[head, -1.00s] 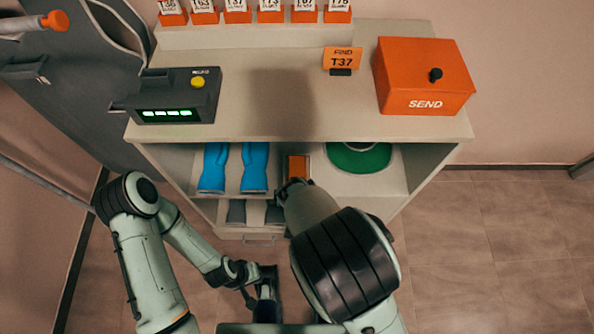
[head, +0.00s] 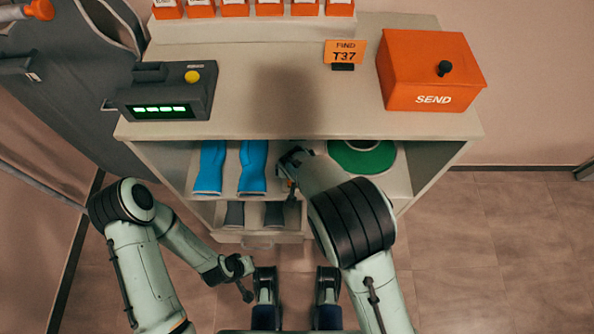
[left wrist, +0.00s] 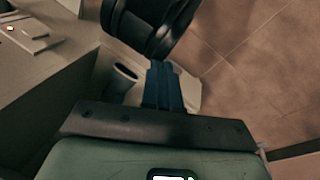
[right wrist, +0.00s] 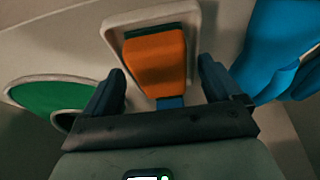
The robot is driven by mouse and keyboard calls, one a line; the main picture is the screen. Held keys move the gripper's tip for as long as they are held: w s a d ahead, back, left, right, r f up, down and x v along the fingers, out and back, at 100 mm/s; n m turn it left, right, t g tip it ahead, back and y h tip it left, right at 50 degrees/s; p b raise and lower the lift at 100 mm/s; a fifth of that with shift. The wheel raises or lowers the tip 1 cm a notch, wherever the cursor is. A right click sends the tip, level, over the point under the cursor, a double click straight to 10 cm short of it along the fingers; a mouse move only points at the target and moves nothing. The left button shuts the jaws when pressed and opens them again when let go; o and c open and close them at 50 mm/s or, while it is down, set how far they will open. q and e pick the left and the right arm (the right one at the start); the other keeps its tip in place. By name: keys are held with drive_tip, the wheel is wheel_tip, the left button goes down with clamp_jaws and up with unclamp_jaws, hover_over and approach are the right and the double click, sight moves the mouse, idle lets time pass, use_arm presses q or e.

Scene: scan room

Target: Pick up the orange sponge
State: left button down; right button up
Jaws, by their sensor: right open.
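The orange sponge (right wrist: 156,66), with a dark green far edge, lies in a shallow white tray (right wrist: 115,40) in the right wrist view. My right gripper (right wrist: 160,86) is open, with its fingers on either side of the sponge's near part. I cannot tell how high the fingertips are above it. In the head view my right gripper (head: 292,172) reaches into the shelf and hides nearly all of the sponge. My left gripper (left wrist: 163,85) has its fingers together with nothing seen between them. It hangs low in front of the cabinet in the head view (head: 246,291).
The cabinet top (head: 300,110) above carries a timer box (head: 165,95), a FIND T37 sign (head: 344,52) and an orange SEND box (head: 428,72).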

drive_tip(key=c, duration=1.1)
drive_tip(key=shift+r, duration=0.1)
